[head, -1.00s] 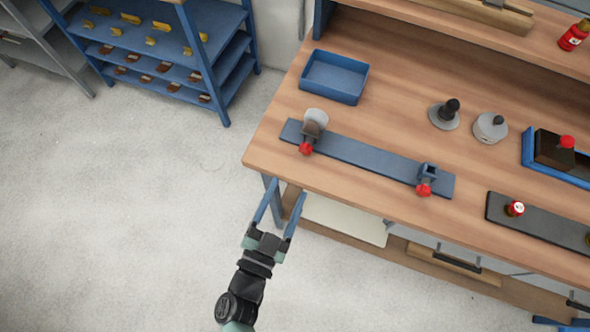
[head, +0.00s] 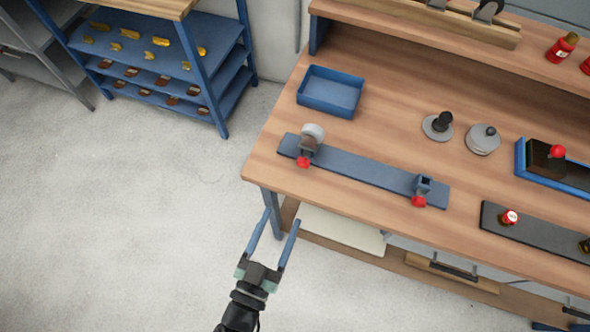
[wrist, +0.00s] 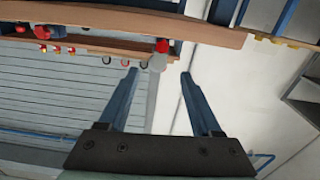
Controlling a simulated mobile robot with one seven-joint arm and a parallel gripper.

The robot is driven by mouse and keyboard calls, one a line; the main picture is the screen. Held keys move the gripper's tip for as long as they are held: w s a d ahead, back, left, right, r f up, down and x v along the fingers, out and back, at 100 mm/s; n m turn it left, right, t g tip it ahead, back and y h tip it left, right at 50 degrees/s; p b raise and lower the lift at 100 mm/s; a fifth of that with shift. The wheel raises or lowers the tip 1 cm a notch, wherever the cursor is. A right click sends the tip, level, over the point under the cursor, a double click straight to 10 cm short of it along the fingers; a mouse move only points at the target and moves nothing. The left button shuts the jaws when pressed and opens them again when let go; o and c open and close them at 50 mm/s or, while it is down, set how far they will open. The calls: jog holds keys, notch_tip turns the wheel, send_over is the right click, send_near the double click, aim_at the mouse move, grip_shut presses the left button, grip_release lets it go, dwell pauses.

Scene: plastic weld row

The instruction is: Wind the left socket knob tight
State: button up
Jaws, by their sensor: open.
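The left socket (head: 308,147) stands at the left end of a blue bar on the bench, with a pale grey round part (head: 313,131) in it. Its red knob (head: 303,162) faces the bench's front edge. In the wrist view, a red knob (wrist: 162,45) and a grey round part (wrist: 157,63) appear beyond the fingertips, between them. The right socket (head: 423,184) looks empty and has its own red knob (head: 418,201). My gripper (head: 282,216) is open and empty in front of the bench's left front corner, apart from the knob.
A blue tray (head: 331,93) sits behind the bar (head: 365,170). Grey round parts (head: 438,125) and a dark plate (head: 535,229) lie to the right. A blue shelf rack (head: 165,60) stands at the left. The floor (head: 120,220) left of the bench is clear.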

aim_at(302, 165)
jog(key=shift+n, duration=0.7)
jog(key=x, duration=1.3)
jog(key=shift+a+f+p, duration=0.2)
jog(key=shift+f+p, duration=0.05)
jog(key=shift+p, duration=0.1)
grip_shut()
